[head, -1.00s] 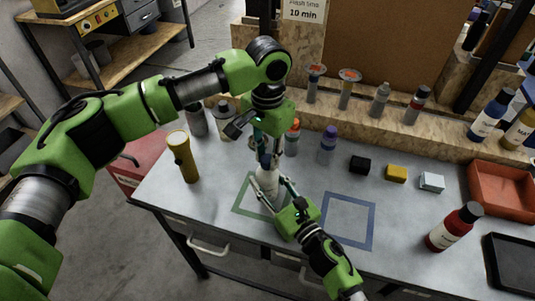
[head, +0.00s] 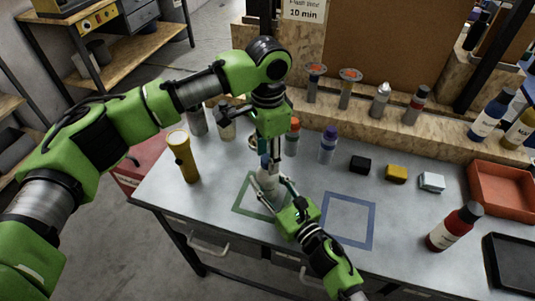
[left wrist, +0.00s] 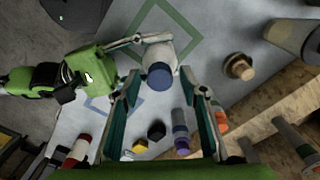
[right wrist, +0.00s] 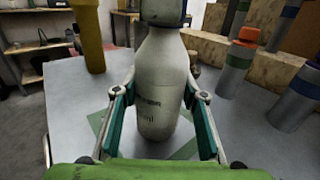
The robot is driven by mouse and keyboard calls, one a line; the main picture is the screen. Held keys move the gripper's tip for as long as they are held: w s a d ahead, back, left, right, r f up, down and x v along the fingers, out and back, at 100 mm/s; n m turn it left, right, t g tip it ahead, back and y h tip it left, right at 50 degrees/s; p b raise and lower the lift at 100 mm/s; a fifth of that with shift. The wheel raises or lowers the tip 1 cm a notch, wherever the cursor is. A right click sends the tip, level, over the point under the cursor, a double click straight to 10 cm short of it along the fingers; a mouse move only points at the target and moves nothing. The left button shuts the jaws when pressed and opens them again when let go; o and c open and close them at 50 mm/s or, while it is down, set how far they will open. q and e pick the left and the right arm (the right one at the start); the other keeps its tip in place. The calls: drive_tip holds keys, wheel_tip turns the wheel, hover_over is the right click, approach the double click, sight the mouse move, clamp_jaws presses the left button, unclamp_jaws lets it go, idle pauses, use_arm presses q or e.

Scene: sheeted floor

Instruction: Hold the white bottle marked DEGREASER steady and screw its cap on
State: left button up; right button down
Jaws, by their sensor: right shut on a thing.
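The white bottle (head: 268,183) stands upright over the green square outline on the bench, and its label print is too small to read. My right gripper (head: 270,190) is shut on the bottle's body, with a finger on each side in the right wrist view (right wrist: 158,95). A blue cap (left wrist: 160,76) is at the bottle's top, seen from above in the left wrist view. Whether it is threaded on cannot be told. My left gripper (left wrist: 162,82) points down over the bottle, its fingers apart on either side of the cap with gaps showing.
A yellow flashlight (head: 183,157) stands to the left. A purple-capped bottle (head: 328,147) and an orange-capped bottle (head: 292,138) stand close behind. Black (head: 360,165), yellow (head: 396,173) and pale blue (head: 432,182) blocks lie right. The blue square outline (head: 346,222) is empty.

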use_arm(q)
drive_tip(key=shift+r, duration=2.25)
drive_tip(key=shift+c, duration=0.3)
drive_tip(key=shift+w+r+n, duration=0.1)
drive_tip(key=shift+r+n, duration=0.55)
drive_tip(key=shift+n, duration=0.15)
wheel_tip(320, 180, up, 2)
drive_tip(key=n, duration=0.3)
drive_tip(key=shift+f, duration=3.95)
